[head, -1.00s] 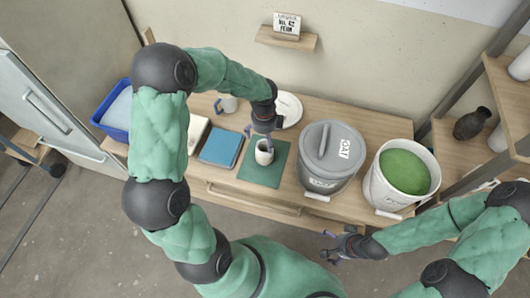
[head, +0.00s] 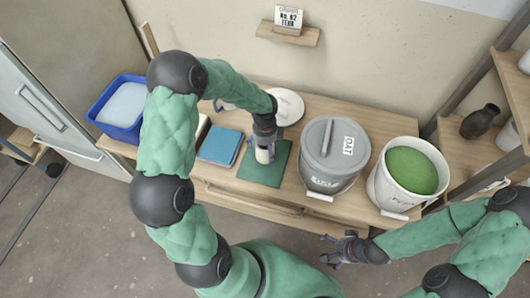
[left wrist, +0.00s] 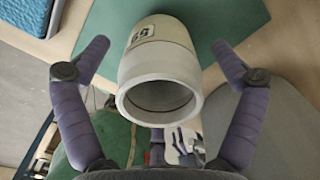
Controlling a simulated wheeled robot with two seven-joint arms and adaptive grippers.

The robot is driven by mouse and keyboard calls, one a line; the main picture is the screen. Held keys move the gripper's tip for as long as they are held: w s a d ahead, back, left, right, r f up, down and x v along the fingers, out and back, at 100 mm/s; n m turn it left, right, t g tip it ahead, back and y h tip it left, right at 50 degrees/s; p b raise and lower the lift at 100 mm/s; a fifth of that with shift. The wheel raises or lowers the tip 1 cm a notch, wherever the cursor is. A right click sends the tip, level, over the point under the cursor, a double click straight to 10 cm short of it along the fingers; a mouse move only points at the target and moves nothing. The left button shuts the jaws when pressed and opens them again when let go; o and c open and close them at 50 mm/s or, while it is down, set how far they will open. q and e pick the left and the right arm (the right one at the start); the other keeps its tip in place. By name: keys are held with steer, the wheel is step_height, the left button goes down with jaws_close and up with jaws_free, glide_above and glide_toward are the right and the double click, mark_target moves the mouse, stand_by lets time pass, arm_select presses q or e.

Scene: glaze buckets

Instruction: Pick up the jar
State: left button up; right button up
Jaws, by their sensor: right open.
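The jar is a small off-white pot with a dark number label. It stands on the green mat on the wooden bench; in the head view (head: 263,156) my left gripper partly covers it. In the left wrist view the jar (left wrist: 158,75) shows its round open mouth toward the camera. My left gripper (head: 264,147) is directly over it. In the left wrist view my left gripper's (left wrist: 160,55) two purple fingers are spread on either side of the jar, with visible gaps. My right gripper (head: 332,251) is open and empty, in front of the bench.
The green mat (head: 255,180) lies beside a blue book-like block (head: 220,146). A grey lidded bucket (head: 345,172) stands close to the right of the mat, then a white bucket with green contents (head: 408,172). A white disc (head: 287,107) lies behind. A blue bin (head: 122,106) is at left.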

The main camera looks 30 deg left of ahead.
arm_select(q)
steer(key=c, duration=1.4)
steer(key=shift+r, duration=0.15)
